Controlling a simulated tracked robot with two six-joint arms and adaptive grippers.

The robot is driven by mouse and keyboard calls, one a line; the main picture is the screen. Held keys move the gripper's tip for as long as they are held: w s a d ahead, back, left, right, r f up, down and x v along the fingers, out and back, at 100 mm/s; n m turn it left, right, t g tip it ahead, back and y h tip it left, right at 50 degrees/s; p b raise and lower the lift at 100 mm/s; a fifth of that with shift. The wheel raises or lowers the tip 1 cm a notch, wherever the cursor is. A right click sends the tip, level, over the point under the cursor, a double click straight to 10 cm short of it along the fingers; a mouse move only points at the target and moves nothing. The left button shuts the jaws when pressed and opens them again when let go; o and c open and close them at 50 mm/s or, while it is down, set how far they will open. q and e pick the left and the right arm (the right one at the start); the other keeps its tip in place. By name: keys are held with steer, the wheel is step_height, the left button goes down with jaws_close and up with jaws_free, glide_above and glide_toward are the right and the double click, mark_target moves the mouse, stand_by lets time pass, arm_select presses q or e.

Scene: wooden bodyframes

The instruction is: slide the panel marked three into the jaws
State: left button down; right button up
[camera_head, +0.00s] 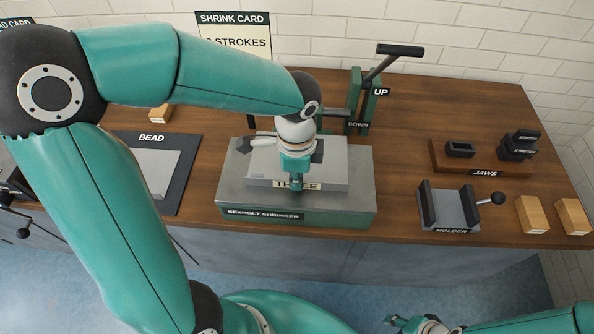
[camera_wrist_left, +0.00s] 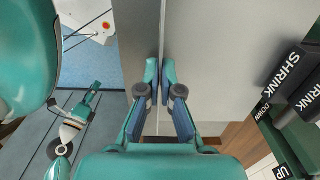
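The panel marked three (camera_head: 333,185) is a grey sheet with an upright front edge, lying on the shrinker (camera_head: 345,215). My left gripper (camera_head: 296,184) is over that front edge and partly covers the word THREE. In the left wrist view the panel (camera_wrist_left: 215,60) shows with a thin edge, and my left gripper (camera_wrist_left: 161,85) has its fingertips closed on both sides of it. Black jaw blocks marked SHRINK (camera_wrist_left: 283,72) stand to the right there. In the head view my left arm mostly hides the jaws. Part of my right gripper (camera_head: 396,321) shows low down.
A lever (camera_head: 392,52) rises behind the shrinker beside UP and DOWN signs. To the right are a jaws tray (camera_head: 480,170) with STRETCH blocks, a holder (camera_head: 448,208) and wooden blocks (camera_head: 533,214). A bead board (camera_head: 177,190) lies left. Bare bench lies between shrinker and holder.

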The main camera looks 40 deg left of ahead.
arm_select(q)
steer(key=shift+w+a+p, duration=0.2)
steer(key=shift+w+a, duration=0.2)
steer(key=shift+w, duration=0.2)
steer(key=shift+w+a+p, duration=0.15)
steer(key=shift+w+a, duration=0.2)
steer(key=shift+w, duration=0.2)
steer(key=c, duration=0.7)
jaws_free()
steer(key=shift+r, duration=0.15)
step_height(320, 180, up, 7)
steer(key=p, duration=0.5)
steer(key=shift+p, duration=0.4)
